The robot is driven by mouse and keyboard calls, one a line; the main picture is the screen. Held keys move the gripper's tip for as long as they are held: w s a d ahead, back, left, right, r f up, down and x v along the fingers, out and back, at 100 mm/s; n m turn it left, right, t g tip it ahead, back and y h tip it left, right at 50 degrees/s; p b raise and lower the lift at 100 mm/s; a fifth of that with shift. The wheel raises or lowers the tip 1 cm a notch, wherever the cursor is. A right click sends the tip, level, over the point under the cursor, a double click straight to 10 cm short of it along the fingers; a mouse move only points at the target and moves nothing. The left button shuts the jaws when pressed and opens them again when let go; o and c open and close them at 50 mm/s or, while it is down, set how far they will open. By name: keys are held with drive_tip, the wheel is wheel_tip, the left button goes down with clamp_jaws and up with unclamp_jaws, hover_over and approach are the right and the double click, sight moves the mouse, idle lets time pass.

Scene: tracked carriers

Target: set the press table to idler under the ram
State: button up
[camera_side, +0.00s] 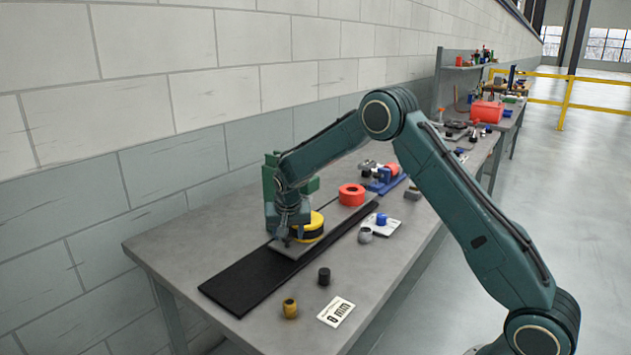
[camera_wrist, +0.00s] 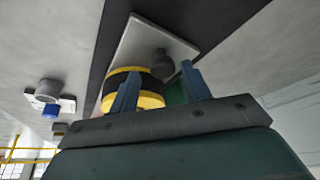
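A flat grey plate (camera_side: 289,250) lies on a long black track (camera_side: 245,284); it shows light in the wrist view (camera_wrist: 138,45). A short grey knob (camera_wrist: 163,63) stands on it. A yellow and black round piece (camera_side: 312,229) sits at the plate; it also shows in the wrist view (camera_wrist: 147,101), partly behind one finger. A green upright frame (camera_side: 269,180) stands behind, partly hidden by my arm. I cannot tell which part is the idler or ram. My gripper (camera_side: 288,236) is low over the plate; its fingers (camera_wrist: 160,88) are apart, with the knob beyond the gap.
A blue clamp-like part (camera_side: 386,180), a card with a blue piece (camera_side: 381,220) and a grey cylinder (camera_side: 365,235) are beyond. A black cylinder (camera_side: 324,276), a brass cylinder (camera_side: 290,308) and a printed card (camera_side: 336,312) lie in front.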

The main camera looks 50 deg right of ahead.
drive_tip(key=shift+a, duration=0.15)
drive_tip(key=v, duration=1.3)
drive_tip(key=shift+r, duration=0.4)
drive_tip(key=shift+s, duration=0.15)
drive_tip(key=s+a+r+n+t+y, duration=0.1)
drive_tip(key=s+a+r+n, duration=0.15)
drive_tip(key=s+r, duration=0.45)
drive_tip(key=s+a+r+n+y, duration=0.1)
drive_tip(key=s+a+r+n, duration=0.2)
drive_tip(key=s, duration=0.8)
drive_tip(key=s+a+f+n, duration=0.1)
drive_tip(key=s, duration=0.8)
drive_tip(key=s+a+n+t+y, duration=0.1)
drive_tip(key=s+a+n, duration=0.1)
drive_tip(key=s, duration=0.7)
drive_tip(key=shift+a+f, duration=0.2)
drive_tip(key=shift+f, duration=0.2)
